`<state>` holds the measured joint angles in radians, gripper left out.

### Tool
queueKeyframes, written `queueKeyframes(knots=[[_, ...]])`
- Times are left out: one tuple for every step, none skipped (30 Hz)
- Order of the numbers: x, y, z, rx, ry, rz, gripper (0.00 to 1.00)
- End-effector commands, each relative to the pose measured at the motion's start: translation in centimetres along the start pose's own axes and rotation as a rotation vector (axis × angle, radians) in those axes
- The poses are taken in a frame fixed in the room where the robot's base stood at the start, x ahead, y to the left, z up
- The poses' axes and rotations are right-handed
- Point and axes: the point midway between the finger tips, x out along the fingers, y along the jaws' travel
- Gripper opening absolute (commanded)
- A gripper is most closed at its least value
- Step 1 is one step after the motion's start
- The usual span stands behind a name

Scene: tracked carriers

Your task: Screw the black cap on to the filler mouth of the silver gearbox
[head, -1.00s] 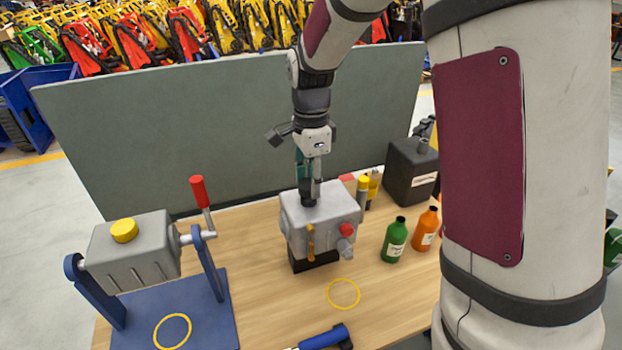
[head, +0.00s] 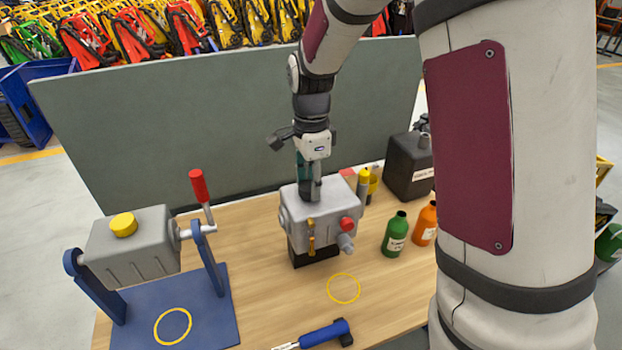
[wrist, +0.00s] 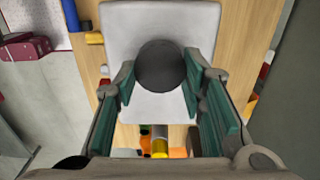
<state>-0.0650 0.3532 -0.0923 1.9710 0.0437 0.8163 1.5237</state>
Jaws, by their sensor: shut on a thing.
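The silver gearbox (head: 325,218) stands upright on the wooden table, on a black base. It has a red knob and a brass-coloured fitting on its near side. My gripper (head: 308,198) points straight down at the left part of the gearbox top. In the wrist view my gripper (wrist: 158,90) has its green-padded fingers on both sides of the round black cap (wrist: 160,66), shut on it. The cap is over the pale gearbox top (wrist: 205,20). The filler mouth is hidden under the cap, and I cannot tell how far the cap is seated.
A grey box with a yellow cap (head: 123,225) hangs in a blue stand (head: 225,320) at the left. Green (head: 395,235) and orange (head: 425,224) bottles and a black canister (head: 408,170) stand right. A blue-handled tool (head: 322,335) lies in front. A grey panel (head: 150,130) stands behind.

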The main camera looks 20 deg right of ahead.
Motion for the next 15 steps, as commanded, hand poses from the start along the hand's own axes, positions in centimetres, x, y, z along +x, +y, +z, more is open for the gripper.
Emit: queueKeyframes(knots=[[0.15, 0.00, 0.01, 0.000, 0.000, 0.000, 0.23], [0.21, -0.01, 0.01, 0.000, 0.000, 0.000, 0.23], [0.30, -0.01, 0.01, 0.000, 0.000, 0.000, 0.23], [0.36, -0.01, 0.01, 0.000, 0.000, 0.000, 0.23], [0.43, -0.01, 0.01, 0.000, 0.000, 0.000, 0.23], [0.52, 0.00, 0.01, 0.000, 0.000, 0.000, 0.23], [0.58, 0.00, 0.01, 0.000, 0.000, 0.001, 0.23], [0.65, 0.00, 0.01, 0.000, 0.000, 0.001, 0.23], [0.73, 0.00, 0.01, 0.000, 0.000, 0.001, 0.23], [0.71, 0.00, 0.01, 0.000, 0.000, 0.000, 0.42], [0.70, 0.00, 0.00, 0.000, 0.000, 0.000, 0.48], [0.69, 0.00, 0.00, 0.000, 0.000, 0.000, 0.57], [0.69, 0.00, 0.00, 0.000, 0.000, 0.000, 0.60], [0.69, 0.01, 0.00, 0.000, 0.000, 0.000, 0.60], [0.69, 0.01, 0.00, 0.000, 0.000, 0.000, 0.60]])
